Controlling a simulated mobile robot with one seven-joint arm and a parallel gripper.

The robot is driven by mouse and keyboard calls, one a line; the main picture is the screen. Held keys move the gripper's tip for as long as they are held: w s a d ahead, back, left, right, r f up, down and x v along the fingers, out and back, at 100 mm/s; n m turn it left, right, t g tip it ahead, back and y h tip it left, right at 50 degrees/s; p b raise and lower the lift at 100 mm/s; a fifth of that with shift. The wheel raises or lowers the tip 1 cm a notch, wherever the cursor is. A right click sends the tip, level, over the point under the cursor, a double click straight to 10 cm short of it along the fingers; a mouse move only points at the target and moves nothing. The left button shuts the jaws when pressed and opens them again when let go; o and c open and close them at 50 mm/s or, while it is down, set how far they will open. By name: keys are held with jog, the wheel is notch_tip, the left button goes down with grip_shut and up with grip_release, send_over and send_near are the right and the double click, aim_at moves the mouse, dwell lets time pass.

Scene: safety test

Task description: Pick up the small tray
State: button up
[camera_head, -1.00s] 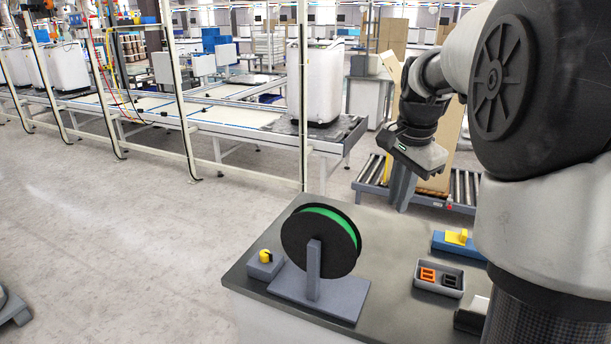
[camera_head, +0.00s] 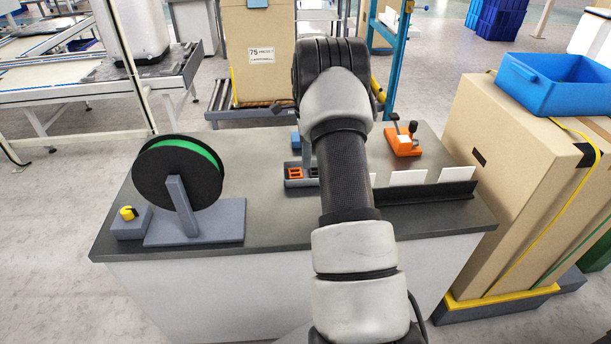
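The small grey tray (camera_head: 297,183) lies on the dark tabletop, left of my arm. An orange part (camera_head: 296,173) sits in its left part, and a dark part beside it shows partly. My arm covers the tray's right side. My arm reaches out over the table in the middle of the picture.
On the table (camera_head: 270,225), a black and green spool (camera_head: 153,178) on a grey stand and a yellow-knobbed box (camera_head: 130,222) are left. An orange clamp (camera_head: 402,142) and white cards in a black rack (camera_head: 430,192) are right. Cartons (camera_head: 500,180) with a blue bin (camera_head: 556,82) stand beside it.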

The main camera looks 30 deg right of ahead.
notch_tip(320, 180, down, 9)
jog(key=shift+d+r, duration=0.15)
grip_shut()
jog(key=shift+r, duration=0.15)
dwell(0.3)
